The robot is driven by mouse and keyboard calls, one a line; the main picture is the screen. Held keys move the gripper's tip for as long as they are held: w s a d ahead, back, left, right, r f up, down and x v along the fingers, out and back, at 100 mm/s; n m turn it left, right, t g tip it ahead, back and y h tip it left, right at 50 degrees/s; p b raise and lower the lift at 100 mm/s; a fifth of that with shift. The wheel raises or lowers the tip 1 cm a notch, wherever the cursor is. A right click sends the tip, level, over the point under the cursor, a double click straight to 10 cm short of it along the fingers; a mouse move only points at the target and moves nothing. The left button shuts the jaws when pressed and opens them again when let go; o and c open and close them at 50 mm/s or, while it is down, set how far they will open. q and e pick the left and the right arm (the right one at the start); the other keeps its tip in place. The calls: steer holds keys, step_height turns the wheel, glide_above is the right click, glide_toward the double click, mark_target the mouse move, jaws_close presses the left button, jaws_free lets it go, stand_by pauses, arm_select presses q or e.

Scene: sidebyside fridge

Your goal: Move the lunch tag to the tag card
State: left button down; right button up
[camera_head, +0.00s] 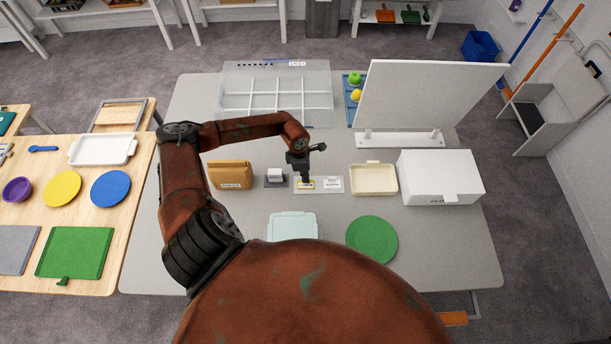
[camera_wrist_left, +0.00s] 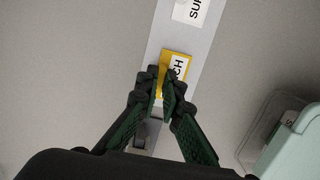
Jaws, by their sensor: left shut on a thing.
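The lunch tag (camera_head: 306,185) is a small yellow-edged tag with a white label, over the left part of the tag card. In the left wrist view the lunch tag (camera_wrist_left: 178,64) shows part of its lettering between my fingertips. The tag card (camera_head: 319,187) is a pale strip on the grey table; its other end carries a white label. It runs under the tag in the wrist view (camera_wrist_left: 168,38). My left gripper (camera_head: 305,178) points down and is shut on the lunch tag; its fingers (camera_wrist_left: 162,96) hide part of it. I cannot tell whether the tag touches the card.
A dark stand with a white block (camera_head: 275,175) and a brown box (camera_head: 230,174) are left of the card. A cream tray (camera_head: 374,180) and a white box (camera_head: 440,176) are right. A mint container (camera_head: 292,227) and a green plate (camera_head: 372,240) lie nearer me.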

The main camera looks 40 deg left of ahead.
arm_select(q)
steer(key=c, duration=2)
jaws_free()
steer(key=shift+f, duration=0.1)
steer(key=r, duration=0.8)
steer(key=s+a+r, duration=0.1)
steer(key=r, duration=0.3)
